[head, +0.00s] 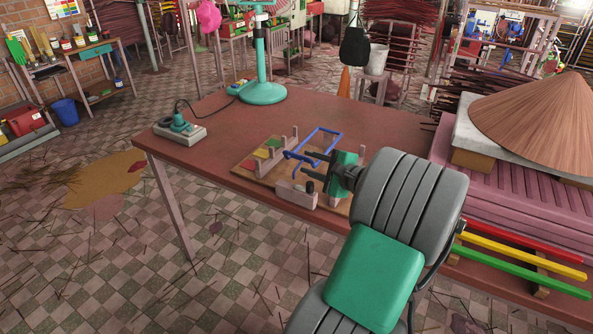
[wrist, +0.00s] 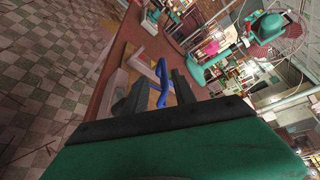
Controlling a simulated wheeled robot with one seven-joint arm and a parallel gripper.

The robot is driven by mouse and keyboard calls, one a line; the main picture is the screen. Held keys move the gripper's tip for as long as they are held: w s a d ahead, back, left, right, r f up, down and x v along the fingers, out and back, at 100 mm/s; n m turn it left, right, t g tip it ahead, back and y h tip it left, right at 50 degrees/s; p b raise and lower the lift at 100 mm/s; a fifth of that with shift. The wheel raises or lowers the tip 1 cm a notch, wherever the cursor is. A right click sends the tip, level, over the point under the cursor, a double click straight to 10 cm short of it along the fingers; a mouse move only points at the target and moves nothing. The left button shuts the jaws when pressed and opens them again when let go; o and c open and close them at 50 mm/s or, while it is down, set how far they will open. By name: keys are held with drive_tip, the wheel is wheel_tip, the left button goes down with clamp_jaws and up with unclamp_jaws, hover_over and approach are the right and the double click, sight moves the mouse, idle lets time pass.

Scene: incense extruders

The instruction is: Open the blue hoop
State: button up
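The blue hoop (head: 303,141) is a thin rectangular frame. It stands raised at a slant over a wooden board (head: 243,166) near the table's front edge. My gripper (head: 318,168) is at the hoop's near right end, its fingers pointing left. In the wrist view the two dark fingers (wrist: 157,97) are apart, with a blue bar of the hoop (wrist: 162,72) seen between and beyond them. I cannot tell whether either finger touches the bar. My green gripper body hides part of the board and the hoop's near end.
The board carries red, yellow and green patches and pale upright posts. The brown table (head: 215,150) also holds a small grey device with a cable (head: 180,128) and a teal stand (head: 262,92). A conical straw hat (head: 540,125) lies on a stack at right. The table middle is clear.

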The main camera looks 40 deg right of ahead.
sight(299, 157)
drive_tip(key=shift+d+m, duration=0.3)
drive_tip(key=shift+d, duration=0.05)
drive_tip(key=x, duration=0.7)
drive_tip(key=shift+w+d+r+p, duration=0.1)
drive_tip(key=shift+w+r+p, duration=0.05)
drive_tip(key=shift+p, duration=0.15)
drive_tip(key=shift+c, duration=0.2)
clamp_jaws()
idle(0.5)
